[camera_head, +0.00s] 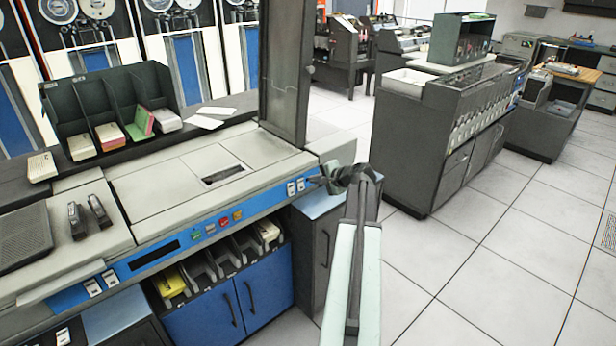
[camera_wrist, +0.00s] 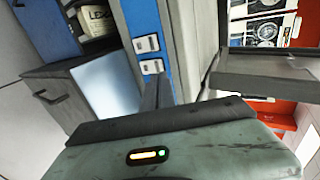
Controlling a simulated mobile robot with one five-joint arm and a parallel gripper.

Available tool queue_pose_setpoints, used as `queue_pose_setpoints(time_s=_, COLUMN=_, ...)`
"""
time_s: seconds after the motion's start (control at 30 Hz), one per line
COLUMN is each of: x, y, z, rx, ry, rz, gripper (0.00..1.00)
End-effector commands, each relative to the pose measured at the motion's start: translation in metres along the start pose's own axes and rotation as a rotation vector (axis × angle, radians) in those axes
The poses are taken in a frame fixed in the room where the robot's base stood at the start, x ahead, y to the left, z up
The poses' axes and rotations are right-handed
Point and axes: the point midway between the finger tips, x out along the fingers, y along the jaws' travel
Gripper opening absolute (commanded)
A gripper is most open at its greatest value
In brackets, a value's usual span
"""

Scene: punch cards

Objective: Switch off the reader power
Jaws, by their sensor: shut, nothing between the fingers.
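The card machine (camera_head: 150,190) has a blue front panel with small coloured buttons (camera_head: 223,223). At the panel's right end are two white rocker switches, a left one (camera_head: 291,189) and a right one (camera_head: 301,185). In the wrist view they are an upper switch (camera_wrist: 147,44) and a lower switch (camera_wrist: 152,67). Their labels and positions are too small to read. My gripper (camera_head: 316,181) is shut and empty, its tip just right of the pair and close to the panel. In the wrist view its dark fingers (camera_wrist: 152,88) point at the lower switch; contact cannot be told.
A card rack (camera_head: 110,105) stands on the machine's back ledge. A dark upright panel (camera_head: 287,75) rises behind the right end. Open tiled floor (camera_head: 450,260) lies to the right, before a grey cabinet machine (camera_head: 420,140).

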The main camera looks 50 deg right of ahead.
Motion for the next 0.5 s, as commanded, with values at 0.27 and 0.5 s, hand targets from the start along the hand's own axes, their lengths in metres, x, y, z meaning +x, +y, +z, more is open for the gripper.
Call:
queue_pose_setpoints(time_s=0.27, x=-0.065, y=-0.017, z=0.001, rx=0.001, ry=0.001, rz=-0.001, gripper=0.0)
queue_pose_setpoints(time_s=0.5, x=-0.078, y=-0.017, z=0.003, rx=-0.001, ry=-0.003, rz=0.0, gripper=0.0)
